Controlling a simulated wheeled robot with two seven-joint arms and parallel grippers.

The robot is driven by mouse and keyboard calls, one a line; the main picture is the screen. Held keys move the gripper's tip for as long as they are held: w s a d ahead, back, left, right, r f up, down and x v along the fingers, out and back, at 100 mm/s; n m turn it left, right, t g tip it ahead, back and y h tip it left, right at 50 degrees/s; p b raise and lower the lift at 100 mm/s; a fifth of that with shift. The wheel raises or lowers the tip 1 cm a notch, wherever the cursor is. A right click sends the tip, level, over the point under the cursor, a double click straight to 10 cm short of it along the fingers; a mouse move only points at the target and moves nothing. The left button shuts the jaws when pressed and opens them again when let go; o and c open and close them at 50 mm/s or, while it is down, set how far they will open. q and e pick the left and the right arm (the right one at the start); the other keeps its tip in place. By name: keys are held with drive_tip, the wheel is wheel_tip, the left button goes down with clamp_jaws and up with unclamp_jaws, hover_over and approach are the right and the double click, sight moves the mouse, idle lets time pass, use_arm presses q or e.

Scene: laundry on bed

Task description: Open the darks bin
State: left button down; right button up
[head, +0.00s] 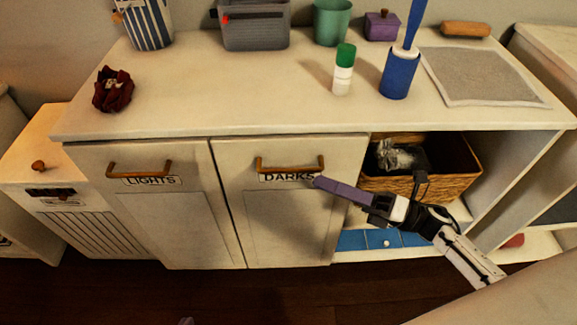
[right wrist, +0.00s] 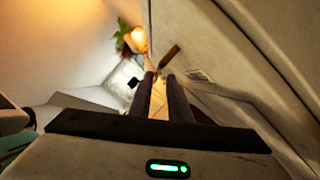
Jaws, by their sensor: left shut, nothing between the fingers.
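The darks bin (head: 287,215) is a cream tilt-front panel labelled DARKS, and it looks closed. Its wooden bar handle (head: 290,166) runs across the top of the panel, above the label. My right gripper (head: 320,183) comes in from the right, its purple fingertips just below the handle's right end. In the right wrist view my right gripper (right wrist: 160,75) has its two fingers apart with nothing held. A wooden handle (right wrist: 168,57) shows just beyond the fingertips there; contact cannot be told. Only a small purple tip of my left gripper (head: 186,321) shows at the bottom edge, away from the bin.
The closed lights bin (head: 150,205) is left of the darks bin. A wicker basket (head: 440,170) sits in the open shelf behind my right arm. The counter (head: 240,100) above holds a blue lint roller (head: 398,75), a green-capped bottle (head: 343,72) and dark red cloth (head: 113,90).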

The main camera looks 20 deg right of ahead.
sight(290, 169)
drive_tip(key=x, duration=0.8)
drive_tip(key=shift+w+a+p, duration=0.15)
drive_tip(key=shift+a+p, duration=0.1)
drive_tip(key=shift+p, duration=0.1)
clamp_jaws()
